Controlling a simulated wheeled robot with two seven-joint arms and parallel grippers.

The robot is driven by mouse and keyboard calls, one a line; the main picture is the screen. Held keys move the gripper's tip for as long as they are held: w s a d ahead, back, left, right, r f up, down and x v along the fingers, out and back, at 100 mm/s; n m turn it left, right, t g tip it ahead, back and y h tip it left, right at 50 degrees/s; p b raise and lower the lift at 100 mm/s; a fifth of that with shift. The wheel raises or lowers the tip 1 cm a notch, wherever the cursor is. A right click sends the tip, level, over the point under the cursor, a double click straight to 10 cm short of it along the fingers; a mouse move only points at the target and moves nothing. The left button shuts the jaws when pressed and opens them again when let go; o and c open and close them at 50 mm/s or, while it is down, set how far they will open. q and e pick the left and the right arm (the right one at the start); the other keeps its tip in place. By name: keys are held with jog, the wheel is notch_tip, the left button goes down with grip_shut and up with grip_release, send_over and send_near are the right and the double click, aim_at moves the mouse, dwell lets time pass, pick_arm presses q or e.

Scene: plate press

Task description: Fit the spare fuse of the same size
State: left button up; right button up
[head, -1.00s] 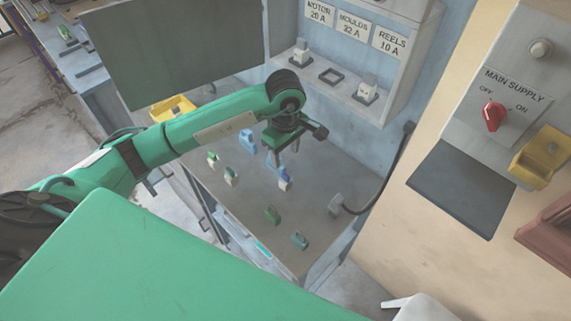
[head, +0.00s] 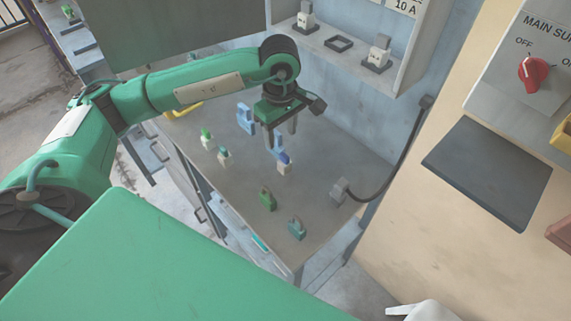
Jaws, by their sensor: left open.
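My left gripper (head: 282,138) is open, pointing down over the grey bench top. A fuse with a white body and blue top (head: 284,164) stands just below its fingers, apparently not between them. A light-blue piece (head: 245,118) stands left of the gripper. Two white-and-green fuses (head: 207,140) (head: 224,156) stand farther left. In the wall box, the middle fuse socket (head: 338,44) is an empty black frame. White fuses sit in the sockets at its left (head: 305,21) and right (head: 379,54). My right gripper is out of view.
A green padlock (head: 267,199) and a teal padlock (head: 297,229) stand at the bench front. A grey plug with a black cable (head: 340,191) lies at the right. The main supply panel has a red knob (head: 535,71); a dark shelf (head: 486,172) is below it.

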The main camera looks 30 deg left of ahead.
aim_at(285, 155)
pick_arm(q)
notch_tip(285, 155, down, 5)
jog(key=shift+r+p, duration=0.1)
jog(key=shift+p, duration=0.2)
jog(key=f, duration=0.1)
jog(key=f+p, duration=0.1)
jog(key=f, duration=0.1)
jog(key=d+f+p, duration=0.1)
jog(key=f, duration=0.1)
jog(key=shift+s+d, duration=0.1)
jog(key=shift+s, duration=0.25)
jog(key=shift+f, duration=0.25)
jog(key=c, duration=1.1)
jog(key=shift+c, duration=0.2)
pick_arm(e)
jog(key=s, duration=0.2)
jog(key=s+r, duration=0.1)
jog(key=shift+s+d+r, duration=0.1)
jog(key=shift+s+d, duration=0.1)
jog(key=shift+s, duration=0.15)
pick_arm(q)
jog(key=shift+r, duration=0.1)
